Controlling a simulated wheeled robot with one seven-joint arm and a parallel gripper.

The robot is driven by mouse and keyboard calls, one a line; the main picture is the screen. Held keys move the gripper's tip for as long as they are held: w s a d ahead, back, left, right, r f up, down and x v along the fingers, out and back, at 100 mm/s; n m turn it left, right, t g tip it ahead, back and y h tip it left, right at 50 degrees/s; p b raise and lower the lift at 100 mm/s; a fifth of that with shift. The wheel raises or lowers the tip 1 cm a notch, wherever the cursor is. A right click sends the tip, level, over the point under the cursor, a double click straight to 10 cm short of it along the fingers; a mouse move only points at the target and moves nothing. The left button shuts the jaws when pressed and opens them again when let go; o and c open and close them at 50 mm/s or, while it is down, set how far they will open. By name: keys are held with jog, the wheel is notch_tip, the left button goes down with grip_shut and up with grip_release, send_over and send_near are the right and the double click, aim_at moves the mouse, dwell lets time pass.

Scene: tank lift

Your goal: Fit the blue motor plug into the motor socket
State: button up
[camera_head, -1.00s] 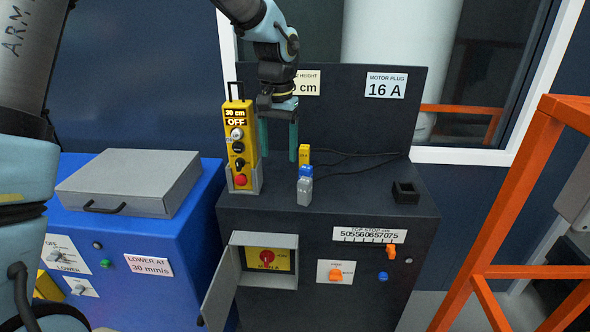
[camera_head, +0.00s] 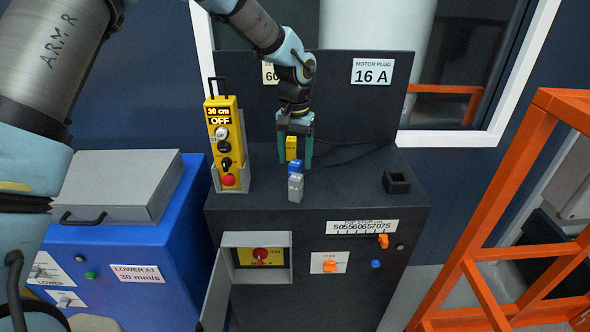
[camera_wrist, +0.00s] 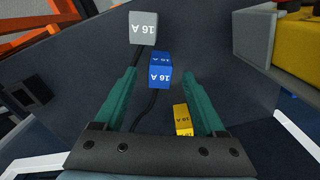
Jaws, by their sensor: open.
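The blue motor plug (camera_head: 295,167) stands on the dark cabinet top between a yellow plug (camera_head: 291,147) and a grey plug (camera_head: 296,188). My gripper (camera_head: 295,160) is open over this row, its teal fingers spread to either side. In the wrist view the blue plug (camera_wrist: 160,72), marked 16 A, shows near and between the fingertips. The yellow plug (camera_wrist: 183,120) shows between the fingers and the grey plug (camera_wrist: 144,30) beyond the tips. I cannot tell the fingertips' height over the plugs. A black square socket (camera_head: 396,182) sits at the right of the cabinet top.
A yellow control pendant (camera_head: 226,140) stands in a grey holder to the left. Dark cables run behind the plugs along the back panel (camera_head: 345,85). An orange frame (camera_head: 490,225) stands at the right. The top between the plugs and the socket is clear.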

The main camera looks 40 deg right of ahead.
aim_at(295, 163)
jog(key=shift+f+p, duration=0.4)
jog(key=shift+f, duration=1.15)
grip_shut()
